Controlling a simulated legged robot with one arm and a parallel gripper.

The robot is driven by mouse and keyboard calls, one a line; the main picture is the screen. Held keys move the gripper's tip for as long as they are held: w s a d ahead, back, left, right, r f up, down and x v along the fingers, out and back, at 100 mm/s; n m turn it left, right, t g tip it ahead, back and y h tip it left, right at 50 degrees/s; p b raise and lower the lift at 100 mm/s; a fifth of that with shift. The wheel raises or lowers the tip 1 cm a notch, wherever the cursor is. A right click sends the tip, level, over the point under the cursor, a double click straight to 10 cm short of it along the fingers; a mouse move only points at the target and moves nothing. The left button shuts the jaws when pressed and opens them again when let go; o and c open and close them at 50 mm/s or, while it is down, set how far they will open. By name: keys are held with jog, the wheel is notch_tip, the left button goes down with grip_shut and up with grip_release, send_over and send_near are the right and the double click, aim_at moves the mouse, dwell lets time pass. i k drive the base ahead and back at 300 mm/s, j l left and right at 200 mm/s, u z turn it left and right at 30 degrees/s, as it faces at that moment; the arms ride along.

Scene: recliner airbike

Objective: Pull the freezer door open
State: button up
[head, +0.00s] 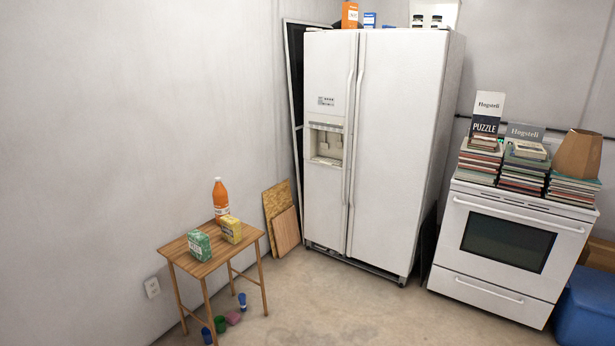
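A white side-by-side fridge-freezer (405,140) stands against the back wall, left of the stove. Its narrower left door, the freezer door (322,210), has a water and ice dispenser (328,145). A long vertical white handle (348,135) runs along that door's right edge, close beside the handle of the wider right door (358,135). Both doors look shut. My gripper does not show in the head view.
A small wooden table (180,250) holds an orange bottle (220,198) and two boxes, left of the fridge. Several cups (233,319) lie below it. A white stove (505,250) and blue bin (585,310) stand right. Floor before the fridge (340,310) is clear.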

aim_at(332, 59)
jog(key=i+u, duration=0.25)
jog(key=i, duration=2.1)
jog(key=i+z, duration=0.1)
jog(key=i, duration=0.6)
jog(key=i+j+z, duration=0.1)
jog(key=i, duration=0.55)
jog(key=j, duration=0.1)
